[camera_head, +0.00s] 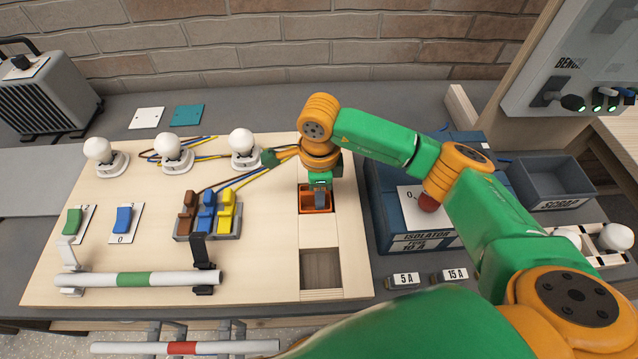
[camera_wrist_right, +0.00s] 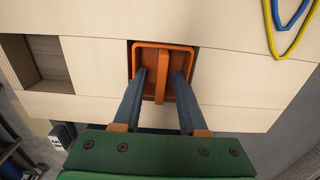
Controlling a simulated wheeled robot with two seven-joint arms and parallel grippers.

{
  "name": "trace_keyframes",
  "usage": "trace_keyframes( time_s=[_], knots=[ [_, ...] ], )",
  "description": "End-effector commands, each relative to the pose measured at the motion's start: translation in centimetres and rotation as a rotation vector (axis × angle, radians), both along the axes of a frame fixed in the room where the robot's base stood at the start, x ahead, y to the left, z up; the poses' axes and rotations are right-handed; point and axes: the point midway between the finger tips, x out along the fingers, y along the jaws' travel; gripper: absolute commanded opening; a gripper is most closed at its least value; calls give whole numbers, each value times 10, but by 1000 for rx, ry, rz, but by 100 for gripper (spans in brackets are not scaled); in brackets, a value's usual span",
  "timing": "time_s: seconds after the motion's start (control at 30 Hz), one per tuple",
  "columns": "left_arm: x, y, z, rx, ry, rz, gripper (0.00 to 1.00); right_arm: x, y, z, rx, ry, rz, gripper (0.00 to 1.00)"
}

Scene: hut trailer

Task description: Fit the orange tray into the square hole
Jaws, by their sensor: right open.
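The orange tray (camera_head: 317,209) sits in the upper square hole of the pale wooden board. In the right wrist view the tray (camera_wrist_right: 151,60) shows its rim and an upright middle rib, with thin dark gaps between it and the hole's edges. I cannot tell whether it is fully seated. My right gripper (camera_head: 319,188) is above the tray, pointing down. Its two fingers (camera_wrist_right: 157,90) stand apart, one on each side of the rib, with space between. A second square hole (camera_head: 321,268) below is empty. My left gripper is not in view.
Left of the holes are brown, blue and yellow switches (camera_head: 207,215), white bulbs (camera_head: 172,150) and a white tube (camera_head: 140,280). Right are a blue isolator box (camera_head: 425,242) and a scrap bin (camera_head: 550,180). My right arm covers much of the right side.

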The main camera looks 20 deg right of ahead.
Motion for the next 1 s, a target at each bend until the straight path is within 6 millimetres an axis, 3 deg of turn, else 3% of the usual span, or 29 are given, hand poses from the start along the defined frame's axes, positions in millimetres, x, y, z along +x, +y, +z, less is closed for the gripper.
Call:
trace_keyframes(
  time_s=[0.17,0.33,0.5,0.63,1.0],
  knots=[
    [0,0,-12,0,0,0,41,2,0,30,2,-8,1,42],
    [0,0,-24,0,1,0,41,1,0,74,1,-9,1,42],
    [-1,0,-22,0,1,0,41,1,0,111,-1,-5,0,42],
    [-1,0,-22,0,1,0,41,0,0,120,0,-2,0,42],
    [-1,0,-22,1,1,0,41,0,0,120,1,-1,0,42]
  ],
)
